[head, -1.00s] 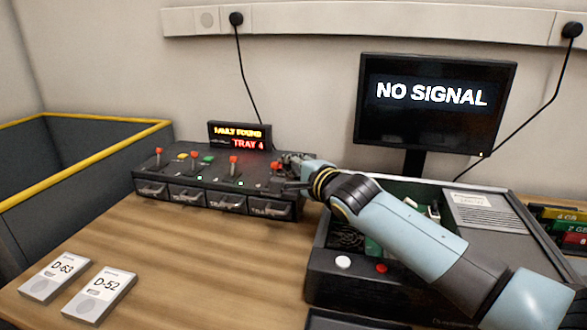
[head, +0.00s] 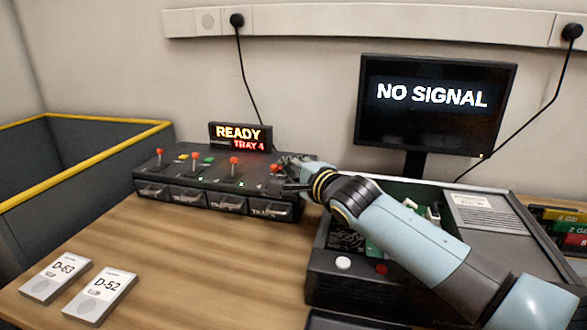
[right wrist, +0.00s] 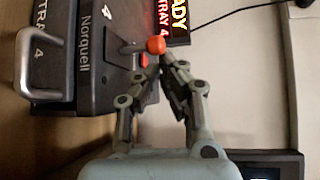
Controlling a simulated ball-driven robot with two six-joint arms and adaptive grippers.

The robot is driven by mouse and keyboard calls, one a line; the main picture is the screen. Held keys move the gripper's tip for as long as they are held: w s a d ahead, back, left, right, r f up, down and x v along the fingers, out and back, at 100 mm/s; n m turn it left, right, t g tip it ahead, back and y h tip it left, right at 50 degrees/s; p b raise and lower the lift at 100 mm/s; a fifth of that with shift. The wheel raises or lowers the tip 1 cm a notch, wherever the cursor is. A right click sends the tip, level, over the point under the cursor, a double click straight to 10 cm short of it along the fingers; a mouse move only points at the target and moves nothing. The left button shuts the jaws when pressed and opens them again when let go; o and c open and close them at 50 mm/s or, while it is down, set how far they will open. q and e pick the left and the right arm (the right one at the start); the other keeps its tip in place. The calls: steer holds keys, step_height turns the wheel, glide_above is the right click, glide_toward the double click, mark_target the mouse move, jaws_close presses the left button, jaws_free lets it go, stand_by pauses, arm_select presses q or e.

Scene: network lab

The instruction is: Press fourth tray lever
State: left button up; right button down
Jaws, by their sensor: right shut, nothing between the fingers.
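The tray unit (head: 222,186) is a dark box with several drawers and red-knobbed levers along its top. Its display (head: 241,137) reads READY, TRAY 4. The fourth tray lever (head: 274,168) is at the unit's right end, partly hidden by my right gripper in the head view. In the right wrist view its orange-red knob (right wrist: 156,45) shows right at the fingertips, beside the label 4. My right gripper (head: 284,172) is shut with nothing between its fingers; it also shows in the right wrist view (right wrist: 160,60). Whether it touches the knob I cannot tell. My left gripper is not in view.
A monitor (head: 435,105) reading NO SIGNAL stands behind an open computer case (head: 335,275) on the right. A yellow-rimmed bin (head: 75,170) is at the left. The middle of the table is clear.

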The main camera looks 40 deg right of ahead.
steer(key=shift+s+a, duration=0.1)
stand_by(0.5)
steer(key=s+a+r, duration=0.1)
steer(key=s, duration=1)
steer(key=shift+s+r, duration=0.35)
steer(key=shift+s, duration=0.05)
